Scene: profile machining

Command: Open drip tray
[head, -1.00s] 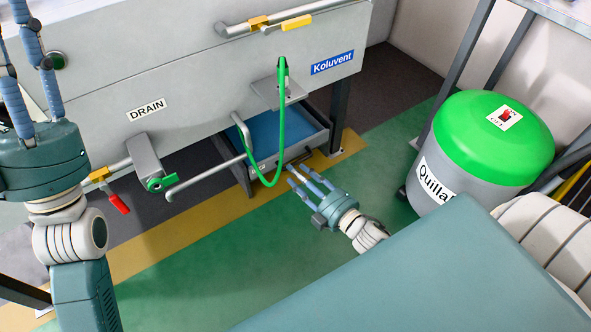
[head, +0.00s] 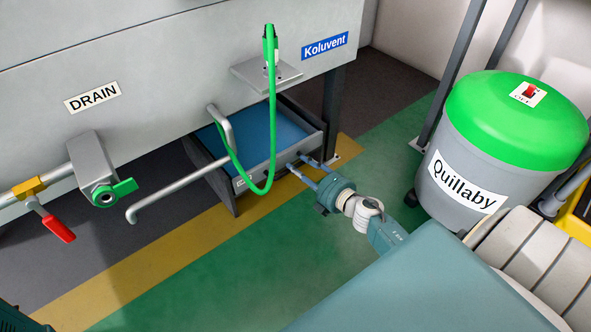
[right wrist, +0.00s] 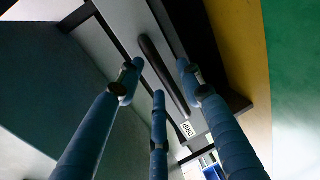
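The drip tray (head: 262,140) is a grey drawer with a blue inside, low under the Koluvent machine. In the right wrist view its front panel (right wrist: 140,35) carries a dark bar handle (right wrist: 163,76) and a label reading DRIP (right wrist: 188,130). My right gripper (head: 297,168) is at the right part of the tray front in the head view. Its blue fingers (right wrist: 158,80) are spread on both sides of the handle in the right wrist view, open. I cannot tell whether any finger touches it.
A green hose (head: 271,100) hangs in a loop before the tray, left of my right gripper. A bent grey pipe (head: 180,188) sticks out nearby. A drain valve (head: 103,193) is at left. The Quillaby bin (head: 505,140) stands at right. Green floor (head: 235,265) in front is clear.

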